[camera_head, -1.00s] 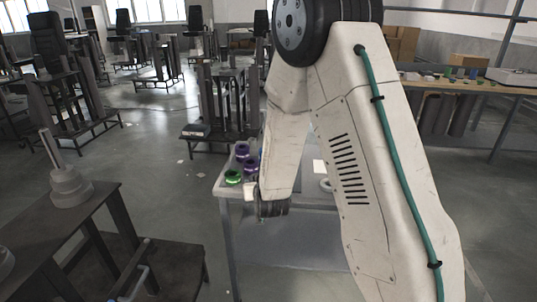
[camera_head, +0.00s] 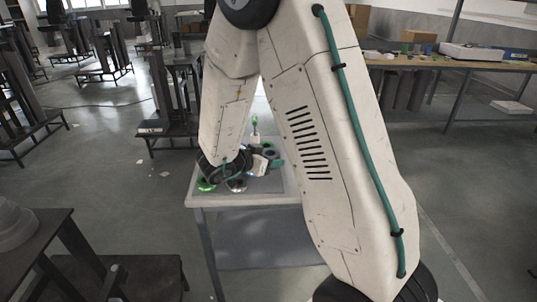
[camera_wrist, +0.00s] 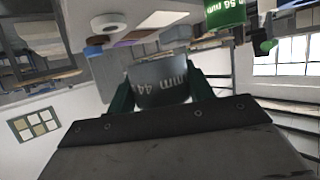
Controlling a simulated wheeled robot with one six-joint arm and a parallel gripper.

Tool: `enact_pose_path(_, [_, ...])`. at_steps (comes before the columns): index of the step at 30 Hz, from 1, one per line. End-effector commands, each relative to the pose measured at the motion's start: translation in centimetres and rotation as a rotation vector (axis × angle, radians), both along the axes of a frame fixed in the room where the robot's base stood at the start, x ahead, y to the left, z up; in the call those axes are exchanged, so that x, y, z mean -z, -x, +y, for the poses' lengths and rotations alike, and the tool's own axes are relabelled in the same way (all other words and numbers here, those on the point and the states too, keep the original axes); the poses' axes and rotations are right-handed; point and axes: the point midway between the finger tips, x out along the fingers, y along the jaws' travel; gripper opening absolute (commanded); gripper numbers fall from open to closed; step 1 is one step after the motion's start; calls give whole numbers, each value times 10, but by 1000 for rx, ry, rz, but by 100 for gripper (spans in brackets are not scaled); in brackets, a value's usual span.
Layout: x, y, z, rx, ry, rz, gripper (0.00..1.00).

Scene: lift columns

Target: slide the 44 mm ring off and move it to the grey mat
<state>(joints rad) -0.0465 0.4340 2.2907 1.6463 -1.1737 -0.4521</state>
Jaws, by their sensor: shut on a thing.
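My gripper (camera_wrist: 155,88) has its green fingers shut on a grey ring (camera_wrist: 160,78) marked "44 mm", which sits between them in the wrist view. In the head view my gripper (camera_head: 268,160) is low over the back of a small table, partly hidden by my own wrist. A green ring (camera_wrist: 225,12) marked "56 mm" is at the top right of the wrist view. I cannot tell for sure whether the 44 mm ring is clear of a post. I cannot pick out the grey mat with certainty.
The small table (camera_head: 240,201) also holds a green ring (camera_head: 205,185) and a dark ring (camera_head: 236,185) near its front left. A white ring (camera_wrist: 108,23) lies on a surface in the wrist view. A dark bench (camera_head: 40,235) stands at left, a long workbench (camera_head: 480,65) at right.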

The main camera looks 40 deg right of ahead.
Motion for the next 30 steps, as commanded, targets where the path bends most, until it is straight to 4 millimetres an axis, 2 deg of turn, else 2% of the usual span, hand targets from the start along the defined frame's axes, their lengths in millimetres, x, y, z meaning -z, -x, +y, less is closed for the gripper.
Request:
enact_pose_path(18, [62, 0, -1, -1, 0, 2, 22])
enact_pose_path(30, [79, 0, -1, -1, 0, 0, 22])
